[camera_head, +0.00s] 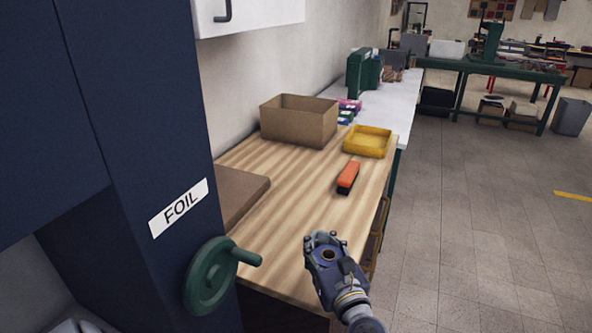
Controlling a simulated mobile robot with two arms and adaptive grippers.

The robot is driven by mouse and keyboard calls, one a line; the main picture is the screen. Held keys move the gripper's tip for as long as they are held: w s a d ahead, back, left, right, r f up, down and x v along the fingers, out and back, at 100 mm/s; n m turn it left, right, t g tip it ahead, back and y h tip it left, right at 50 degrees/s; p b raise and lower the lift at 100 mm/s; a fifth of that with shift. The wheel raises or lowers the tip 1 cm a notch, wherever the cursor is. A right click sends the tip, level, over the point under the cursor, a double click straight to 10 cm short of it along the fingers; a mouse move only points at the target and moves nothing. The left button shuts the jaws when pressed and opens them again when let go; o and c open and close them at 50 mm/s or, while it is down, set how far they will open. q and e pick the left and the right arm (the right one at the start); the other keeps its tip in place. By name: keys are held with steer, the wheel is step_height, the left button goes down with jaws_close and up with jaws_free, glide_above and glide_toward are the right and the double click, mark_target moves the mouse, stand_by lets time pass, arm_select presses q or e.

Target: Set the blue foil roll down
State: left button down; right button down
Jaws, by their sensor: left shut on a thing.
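My left gripper (323,238) is in the lower middle, over the front right edge of the wooden worktop (296,225). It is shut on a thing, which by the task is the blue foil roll. I cannot tell how high the gripper is above the worktop. My right gripper is not in view.
A cardboard box (298,123), a yellow tray (367,143) and an orange and black tool (348,177) stand on the worktop. Small coloured packs (347,114) lie behind. A dark blue cabinet marked FOIL with a green handwheel (210,277) is at left. The worktop's middle is bare.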

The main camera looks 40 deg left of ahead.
arm_select(q)
steer(key=shift+w+a+f+p, duration=0.15)
steer(key=shift+w+a+f, duration=0.65)
steer(key=shift+w+a, duration=1.1)
steer(key=shift+w+a+f+p, duration=0.15)
steer(key=shift+w+a+f, duration=0.65)
steer(key=shift+w+a, duration=1.1)
steer(key=shift+w+a+f+p, duration=0.15)
steer(key=shift+w+a+f, duration=0.85)
steer(key=shift+w, duration=1.6)
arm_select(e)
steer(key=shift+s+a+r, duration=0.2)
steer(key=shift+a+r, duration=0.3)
arm_select(q)
steer(key=shift+a+r, duration=0.15)
steer(key=shift+a, duration=0.05)
steer(key=c, duration=0.9)
jaws_free()
steer(key=shift+c, duration=0.2)
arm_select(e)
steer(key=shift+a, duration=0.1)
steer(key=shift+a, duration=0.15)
arm_select(q)
steer(key=shift+r, duration=0.1)
steer(key=b+v, duration=0.1)
steer(key=v, duration=1.1)
steer(key=shift+d, duration=0.1)
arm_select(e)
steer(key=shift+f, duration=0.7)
